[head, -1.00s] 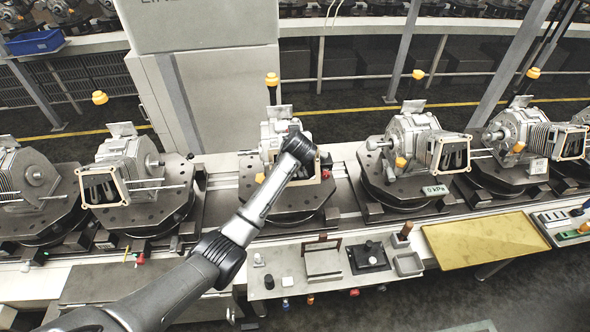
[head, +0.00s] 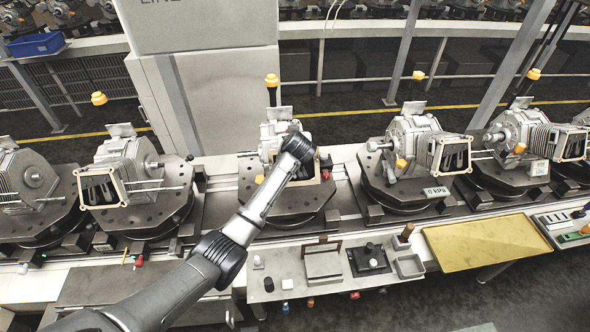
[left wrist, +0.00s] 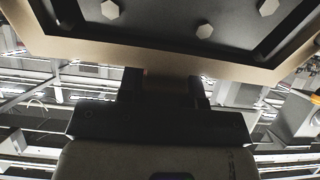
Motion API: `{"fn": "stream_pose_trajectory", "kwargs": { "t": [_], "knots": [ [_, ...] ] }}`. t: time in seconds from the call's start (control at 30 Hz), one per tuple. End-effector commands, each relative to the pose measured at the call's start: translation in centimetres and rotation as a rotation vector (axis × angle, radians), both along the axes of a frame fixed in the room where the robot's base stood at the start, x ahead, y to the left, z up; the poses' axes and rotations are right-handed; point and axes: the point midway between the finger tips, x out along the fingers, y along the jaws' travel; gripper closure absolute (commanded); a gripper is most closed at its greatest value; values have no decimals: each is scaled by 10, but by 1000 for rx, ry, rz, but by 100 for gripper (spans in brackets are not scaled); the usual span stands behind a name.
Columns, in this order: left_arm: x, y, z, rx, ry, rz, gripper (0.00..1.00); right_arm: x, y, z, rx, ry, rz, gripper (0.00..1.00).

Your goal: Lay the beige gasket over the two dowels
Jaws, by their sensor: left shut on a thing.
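My left gripper (head: 305,158) is in front of the middle housing (head: 275,132) on the conveyor. In the left wrist view its two dark fingers (left wrist: 165,78) are shut on the lower edge of the beige gasket (left wrist: 110,54). The gasket spans the top of that view, with a dark face and several light hexagonal bolt heads showing inside its opening. I cannot tell whether it touches that face. In the head view my wrist covers most of the gasket and the housing's front. The two dowels are not distinguishable in either view. My right gripper is not in view.
Similar housings with pale-framed fronts stand on fixtures to the left (head: 125,160) and right (head: 412,140). A bench (head: 275,290) with small parts and a yellow tray (head: 485,242) lie in front of the conveyor. A grey cabinet (head: 205,90) stands behind it.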

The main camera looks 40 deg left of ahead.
Motion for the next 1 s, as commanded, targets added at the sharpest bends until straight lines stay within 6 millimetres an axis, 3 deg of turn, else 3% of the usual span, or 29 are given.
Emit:
{"fn": "stream_pose_trajectory", "kwargs": {
  "t": [0.4, 0.43, 0.73, 1.0],
  "knots": [
    [1, 2, -3, 0, 3, 1, 100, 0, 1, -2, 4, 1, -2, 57],
    [1, 2, -3, 0, 3, 1, 65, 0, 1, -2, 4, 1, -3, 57],
    [1, 2, -2, -1, 1, 0, 37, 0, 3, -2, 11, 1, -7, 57],
    [1, 1, -2, -1, 1, 0, 37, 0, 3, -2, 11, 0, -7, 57]
  ]
}}
